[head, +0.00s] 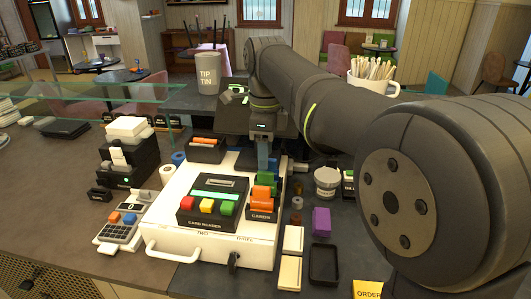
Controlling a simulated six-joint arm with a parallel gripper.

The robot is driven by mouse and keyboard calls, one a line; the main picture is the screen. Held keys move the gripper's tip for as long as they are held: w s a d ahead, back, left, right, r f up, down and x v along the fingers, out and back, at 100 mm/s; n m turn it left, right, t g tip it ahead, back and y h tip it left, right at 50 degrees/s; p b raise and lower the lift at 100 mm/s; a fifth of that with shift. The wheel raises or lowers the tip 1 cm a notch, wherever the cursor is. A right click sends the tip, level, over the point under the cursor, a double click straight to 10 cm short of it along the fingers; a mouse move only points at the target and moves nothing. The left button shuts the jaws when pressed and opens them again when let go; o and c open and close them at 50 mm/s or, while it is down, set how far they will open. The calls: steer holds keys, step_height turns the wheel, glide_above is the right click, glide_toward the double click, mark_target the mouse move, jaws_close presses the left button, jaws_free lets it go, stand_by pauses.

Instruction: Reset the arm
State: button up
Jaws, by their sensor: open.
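My dark grey arm reaches in from the right and bends down at its wrist near the middle of the head view. My gripper (263,164) points downward, with its bluish-grey fingers just above or behind a green block at the back of the orange-and-green card holder (262,217). The gripper is small here, and I see nothing clearly held in it. I cannot tell whether the fingertips touch the block.
A white handled board (160,232) carries the card reader (207,208). A payment keypad (124,227) and dark machine (130,165) stand left. A tip tin (209,73) and stick-filled cup (373,82) stand behind. A tub (327,179), purple block (321,221) and black tray (323,264) lie right.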

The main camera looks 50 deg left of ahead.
mark_target(265, 172)
steer(key=shift+f, duration=3.35)
steer(key=shift+r, duration=6.6)
steer(key=shift+s+a+f, duration=0.5)
steer(key=shift+a, duration=0.3)
steer(key=shift+s+a+f, duration=0.45)
steer(key=shift+s+a, duration=0.05)
steer(key=shift+a, duration=0.3)
